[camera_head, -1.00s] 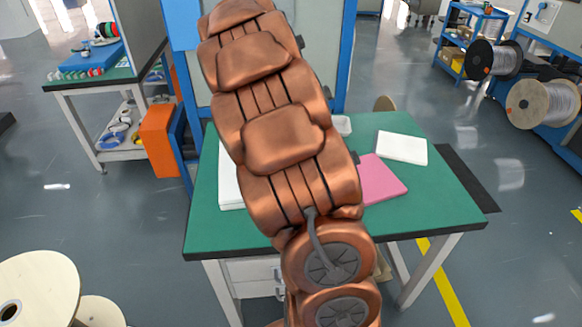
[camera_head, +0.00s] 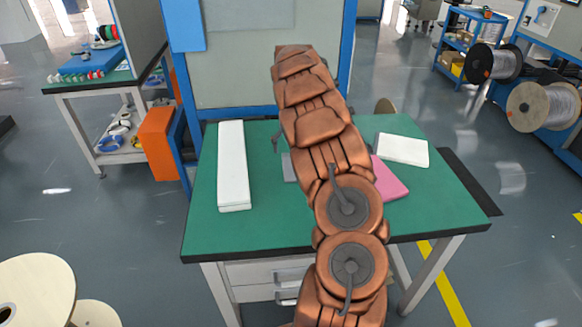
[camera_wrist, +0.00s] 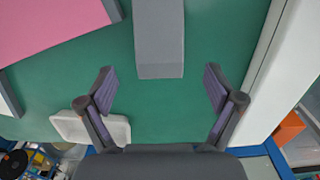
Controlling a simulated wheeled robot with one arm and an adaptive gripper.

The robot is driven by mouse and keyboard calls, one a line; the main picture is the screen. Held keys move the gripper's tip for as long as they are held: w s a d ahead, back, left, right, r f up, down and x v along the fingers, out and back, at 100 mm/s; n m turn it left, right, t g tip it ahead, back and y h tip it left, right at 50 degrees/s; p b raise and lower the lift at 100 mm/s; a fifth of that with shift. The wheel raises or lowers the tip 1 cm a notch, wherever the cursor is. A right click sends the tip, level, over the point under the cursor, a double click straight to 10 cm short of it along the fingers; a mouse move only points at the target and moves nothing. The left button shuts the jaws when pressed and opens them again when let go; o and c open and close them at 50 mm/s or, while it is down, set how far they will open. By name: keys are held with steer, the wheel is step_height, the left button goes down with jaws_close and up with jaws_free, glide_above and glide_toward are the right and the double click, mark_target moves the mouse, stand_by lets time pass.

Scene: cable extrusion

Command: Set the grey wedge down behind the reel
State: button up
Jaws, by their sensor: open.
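The grey wedge (camera_wrist: 160,38) lies on the green table top at the top middle of the wrist view, its near end lined up between my fingertips in the picture. Neither finger appears to touch it. A small grey patch of it (camera_head: 289,168) shows left of my arm in the head view; the rest is hidden. My gripper (camera_wrist: 160,78) is open and empty. In the head view only a dark finger shows beside my arm. Several reels are in view: a black-flanged reel (camera_head: 493,62) and a wooden-flanged reel (camera_head: 541,106) at right, another wooden reel (camera_head: 38,290) at bottom left.
The green table (camera_head: 275,222) also holds a long white box (camera_head: 233,165), a pink block (camera_head: 389,180) and a white block (camera_head: 402,150). A small white dish (camera_wrist: 90,128) is near my left finger in the wrist view. A blue-framed panel stands behind. The table's front is clear.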

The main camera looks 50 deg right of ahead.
mark_target(292, 162)
steer(key=shift+s+a+f+p, duration=0.1)
steer(key=shift+f+p, duration=0.35)
steer(key=shift+f, duration=1.25)
steer(key=shift+s+a+f+p, duration=0.1)
steer(key=shift+f+p, duration=0.35)
steer(key=shift+f, duration=1.2)
steer(key=shift+c, duration=0.4)
steer(key=c, duration=1.5)
steer(key=shift+o, duration=0.2)
steer(key=shift+r, duration=0.1)
steer(key=shift+w+r+b, duration=0.1)
steer(key=shift+r+b, duration=0.55)
steer(key=shift+r, duration=0.75)
steer(key=shift+s+r, duration=0.2)
steer(key=shift+r, duration=0.1)
steer(key=s+a+b, duration=0.1)
steer(key=s+a, duration=0.2)
steer(key=s, duration=0.1)
steer(key=s+a+r+b, duration=0.1)
steer(key=s+a, duration=0.2)
steer(key=s, duration=0.1)
steer(key=s+a+b, duration=0.1)
steer(key=s+a, duration=0.3)
steer(key=shift+s+r, duration=0.15)
steer(key=shift+r, duration=0.05)
